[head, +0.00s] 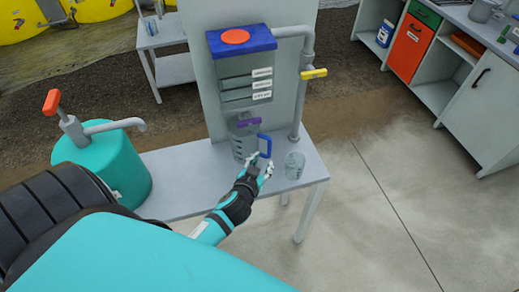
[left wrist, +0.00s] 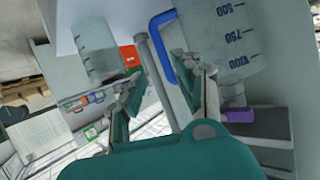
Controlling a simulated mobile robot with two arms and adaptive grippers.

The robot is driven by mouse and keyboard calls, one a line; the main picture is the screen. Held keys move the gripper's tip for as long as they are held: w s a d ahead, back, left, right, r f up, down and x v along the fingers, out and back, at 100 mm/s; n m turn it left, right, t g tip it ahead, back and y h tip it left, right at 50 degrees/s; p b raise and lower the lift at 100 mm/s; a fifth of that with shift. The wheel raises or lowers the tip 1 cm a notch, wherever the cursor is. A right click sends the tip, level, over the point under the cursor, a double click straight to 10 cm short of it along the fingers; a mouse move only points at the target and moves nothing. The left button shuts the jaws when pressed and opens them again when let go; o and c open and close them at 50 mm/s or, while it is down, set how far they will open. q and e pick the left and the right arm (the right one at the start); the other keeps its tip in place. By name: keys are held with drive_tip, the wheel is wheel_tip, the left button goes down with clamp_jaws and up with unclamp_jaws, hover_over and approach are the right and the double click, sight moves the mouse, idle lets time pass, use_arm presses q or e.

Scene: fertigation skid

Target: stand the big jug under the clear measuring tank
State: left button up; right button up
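The clear measuring tank (head: 248,88), with a blue lid and white labels, is fixed to the upright panel. Its purple tap (head: 248,122) is at its bottom. The big jug (head: 241,146), clear with a blue handle (head: 265,146), stands upright on the bench below that tap. In the left wrist view the jug (left wrist: 232,40) appears inverted, with its graduations and blue handle (left wrist: 158,50) showing. My left gripper (head: 257,168) is at the handle side of the jug. Its fingers (left wrist: 163,92) are apart, with the handle close beyond them. My right gripper is out of view.
A smaller clear beaker (head: 294,165) stands on the bench just right of the gripper. A teal tank with a red-handled pump (head: 105,162) is at left. A pipe with a yellow valve (head: 313,73) runs down beside the tank. The floor at right is clear.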

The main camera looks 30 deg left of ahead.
use_arm(q)
drive_tip(key=s+d+f+m+h, duration=0.2)
drive_tip(key=d+f+h, duration=0.1)
drive_tip(key=d+f, duration=0.4)
drive_tip(key=s+f+m+g, duration=0.1)
drive_tip(key=s+f+g, duration=0.2)
drive_tip(key=s+f, duration=0.35)
drive_tip(key=s+f+g, duration=0.2)
drive_tip(key=s+f, duration=0.1)
drive_tip(key=f, duration=0.6)
drive_tip(key=s+a+f+g, duration=0.1)
drive_tip(key=s+f+g, duration=0.1)
drive_tip(key=s+f, duration=0.3)
drive_tip(key=s+a+f+g, duration=0.1)
drive_tip(key=s+f, duration=0.5)
drive_tip(key=s, duration=0.7)
drive_tip(key=s+a+f+g, duration=0.1)
drive_tip(key=s+f+g, duration=0.3)
drive_tip(key=s, duration=0.6)
drive_tip(key=shift+f+m, duration=0.4)
drive_tip(key=shift+f, duration=0.35)
